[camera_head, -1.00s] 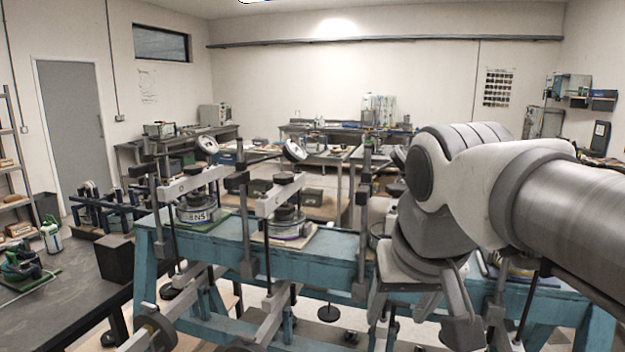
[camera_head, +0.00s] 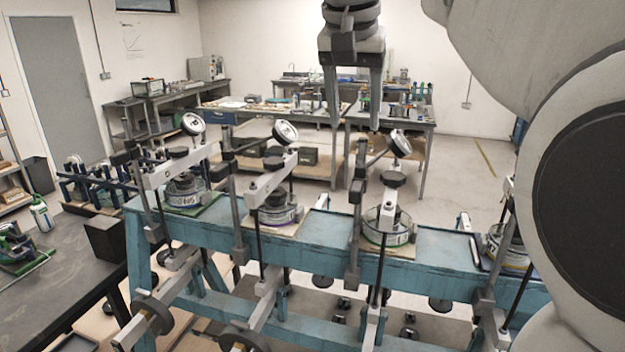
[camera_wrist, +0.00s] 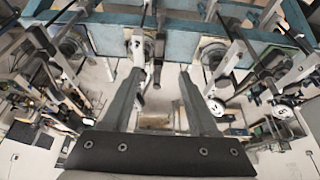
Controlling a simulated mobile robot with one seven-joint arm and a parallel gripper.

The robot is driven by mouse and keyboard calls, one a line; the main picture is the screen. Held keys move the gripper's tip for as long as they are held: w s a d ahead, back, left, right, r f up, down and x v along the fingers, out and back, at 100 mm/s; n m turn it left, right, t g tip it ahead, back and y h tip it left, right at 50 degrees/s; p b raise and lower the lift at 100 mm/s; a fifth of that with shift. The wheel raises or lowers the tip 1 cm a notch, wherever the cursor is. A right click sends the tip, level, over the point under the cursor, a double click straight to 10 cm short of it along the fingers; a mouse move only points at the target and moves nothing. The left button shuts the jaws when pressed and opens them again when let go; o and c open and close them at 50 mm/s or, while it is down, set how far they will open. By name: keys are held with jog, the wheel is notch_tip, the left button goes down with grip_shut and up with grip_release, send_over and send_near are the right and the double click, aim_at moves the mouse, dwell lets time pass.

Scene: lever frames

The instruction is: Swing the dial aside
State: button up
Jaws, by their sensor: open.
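Three round white-faced dials stand on arms above a blue bench: a left dial (camera_head: 192,123), a middle dial (camera_head: 285,132) and a right dial (camera_head: 400,143). My gripper (camera_head: 354,127) hangs fingers down, open and empty, between the middle and right dials in the picture, nearer the right one. I cannot judge its depth against them. In the wrist view my gripper (camera_wrist: 160,73) has nothing between its fingers. Two dials (camera_wrist: 215,106) (camera_wrist: 283,112) show there to the right of the fingers. Which dial the task means is not clear.
The blue bench (camera_head: 330,232) carries several lever presses with upright posts, weights and round pots. My own arm hides the right side. A dark table (camera_head: 50,285) stands at left. Work tables (camera_head: 420,115) stand behind, with open floor at the back right.

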aim_at(356, 187)
jog(key=x, duration=1.6)
jog(key=shift+w+f, duration=0.1)
jog(key=shift+w, duration=0.1)
grip_shut()
dwell(0.6)
